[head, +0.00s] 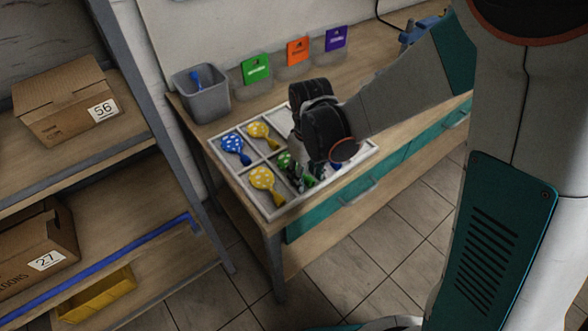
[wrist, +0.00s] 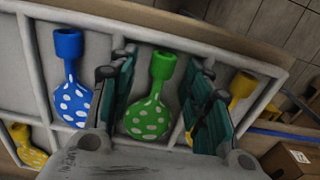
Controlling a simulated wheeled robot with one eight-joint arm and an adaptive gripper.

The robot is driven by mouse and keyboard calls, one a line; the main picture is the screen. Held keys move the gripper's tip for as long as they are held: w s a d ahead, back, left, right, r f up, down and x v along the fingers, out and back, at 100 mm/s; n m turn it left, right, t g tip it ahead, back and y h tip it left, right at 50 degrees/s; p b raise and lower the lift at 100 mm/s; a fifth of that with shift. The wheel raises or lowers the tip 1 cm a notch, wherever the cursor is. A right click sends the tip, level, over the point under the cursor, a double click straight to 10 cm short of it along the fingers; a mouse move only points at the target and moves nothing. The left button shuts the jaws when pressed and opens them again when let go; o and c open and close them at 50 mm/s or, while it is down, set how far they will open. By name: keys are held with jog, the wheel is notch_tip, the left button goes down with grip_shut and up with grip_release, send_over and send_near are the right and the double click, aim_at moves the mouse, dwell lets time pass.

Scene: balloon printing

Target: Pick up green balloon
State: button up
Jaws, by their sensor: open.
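The green balloon (wrist: 148,115) with white dots lies in a compartment of the white divided tray (wrist: 25,100). In the wrist view it sits between the two open fingers of my gripper (wrist: 158,95), with a gap on each side. Its green neck (wrist: 162,66) points away from the gripper's palm. In the head view my gripper (head: 308,178) is over the tray, and the green balloon (head: 284,160) is mostly hidden behind it.
In neighbouring compartments lie a blue balloon (head: 235,147) and yellow balloons (head: 263,134) (head: 266,181). A grey bin (head: 203,96) and green, orange and purple cards (head: 256,68) stand behind the tray. A shelf with boxes (head: 70,102) is on the left.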

jog(key=c, duration=0.8)
jog(key=shift+r, duration=0.15)
